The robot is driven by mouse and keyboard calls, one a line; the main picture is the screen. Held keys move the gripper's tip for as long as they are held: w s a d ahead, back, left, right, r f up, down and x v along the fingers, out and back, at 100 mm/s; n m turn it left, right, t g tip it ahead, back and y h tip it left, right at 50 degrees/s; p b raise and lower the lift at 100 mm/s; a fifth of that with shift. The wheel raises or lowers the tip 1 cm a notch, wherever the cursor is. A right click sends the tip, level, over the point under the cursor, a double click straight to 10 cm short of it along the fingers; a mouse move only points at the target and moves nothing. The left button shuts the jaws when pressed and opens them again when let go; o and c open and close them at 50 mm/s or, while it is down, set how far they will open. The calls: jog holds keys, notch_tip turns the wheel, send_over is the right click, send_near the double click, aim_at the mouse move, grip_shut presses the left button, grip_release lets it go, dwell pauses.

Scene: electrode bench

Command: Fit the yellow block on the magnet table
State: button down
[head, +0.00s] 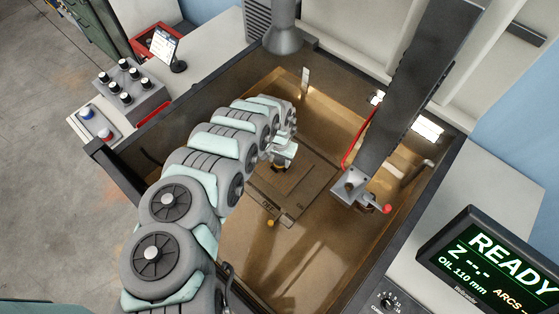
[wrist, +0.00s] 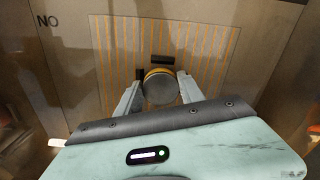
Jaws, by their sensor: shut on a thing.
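In the wrist view my gripper (wrist: 160,88) has its two fingers on either side of a round piece with a grey top and a yellow band, which I take as the yellow block (wrist: 158,71). The magnet table (wrist: 215,45) is the striped plate beneath it. A small dark stop (wrist: 162,59) lies just beyond the block. In the head view my gripper (head: 281,165) is low over the magnet table (head: 305,195), and a little yellow shows under it. I cannot tell whether the block touches the plate.
The table sits in a brown-walled tank with oil. A yellow-knobbed lever (head: 270,222) is at its front edge. A screen (head: 490,255) reads READY. Tank walls rise around my arm.

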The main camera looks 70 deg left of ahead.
jog(key=shift+f, duration=0.1)
jog(key=shift+f+b, duration=0.45)
jog(key=shift+f, duration=0.15)
jog(key=shift+c, duration=0.4)
grip_release()
jog(key=shift+r, duration=0.1)
dwell(0.3)
jog(key=shift+r+p, duration=2.65)
jog(key=shift+r, duration=0.3)
jog(key=shift+s, duration=0.1)
